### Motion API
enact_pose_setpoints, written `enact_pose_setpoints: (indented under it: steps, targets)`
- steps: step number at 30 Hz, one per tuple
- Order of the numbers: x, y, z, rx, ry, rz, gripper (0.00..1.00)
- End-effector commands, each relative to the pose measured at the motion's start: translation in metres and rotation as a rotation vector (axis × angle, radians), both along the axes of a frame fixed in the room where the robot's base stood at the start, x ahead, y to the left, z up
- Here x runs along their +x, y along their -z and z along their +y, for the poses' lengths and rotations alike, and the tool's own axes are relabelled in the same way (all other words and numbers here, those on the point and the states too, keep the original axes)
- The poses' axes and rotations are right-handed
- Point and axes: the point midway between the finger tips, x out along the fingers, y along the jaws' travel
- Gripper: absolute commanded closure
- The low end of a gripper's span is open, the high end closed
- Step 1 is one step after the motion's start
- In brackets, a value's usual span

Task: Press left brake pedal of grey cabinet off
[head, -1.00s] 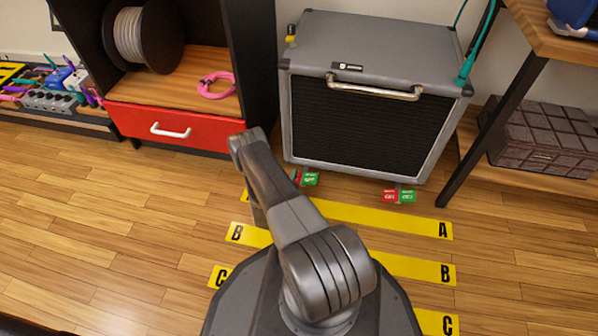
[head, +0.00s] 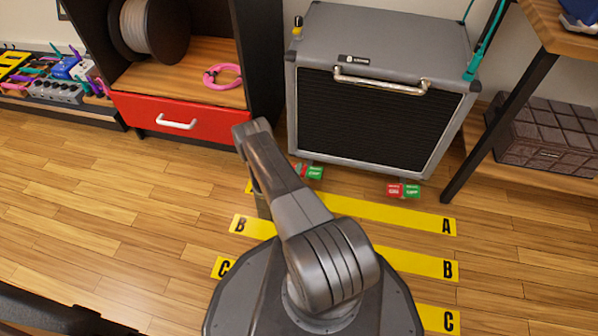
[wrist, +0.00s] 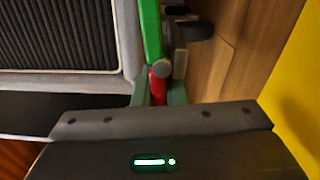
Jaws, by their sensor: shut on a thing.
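The grey cabinet (head: 378,110) stands against the wall with its black grille facing me. Its left brake pedal (head: 314,171), part red and part green, sits low at its front left corner, partly hidden by my arm. In the wrist view its green part (wrist: 150,30) and red part (wrist: 158,85) show close up beside the cabinet's edge. My gripper (wrist: 159,92) is shut, with its two fingers on either side of the red part. In the head view my arm hides the fingers. I cannot tell which side of the pedal is down.
A right pedal (head: 403,190), red and green, sits at the cabinet's other front corner. A shelf with a red drawer (head: 185,117) stands left, a table with a dark leg (head: 500,125) right. Yellow floor strips (head: 390,214) lie in front on open wood floor.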

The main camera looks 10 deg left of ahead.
Motion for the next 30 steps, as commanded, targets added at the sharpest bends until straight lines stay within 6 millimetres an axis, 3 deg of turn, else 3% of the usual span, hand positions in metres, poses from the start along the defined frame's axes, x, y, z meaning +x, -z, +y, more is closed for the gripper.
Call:
enact_pose_setpoints:
  steps: [15,30]
  targets:
    - [0.0,-0.01,-0.001,0.326,0.0,-0.011,1.0]
    - [0.0,-0.012,-0.002,0.402,0.0,-0.014,1.0]
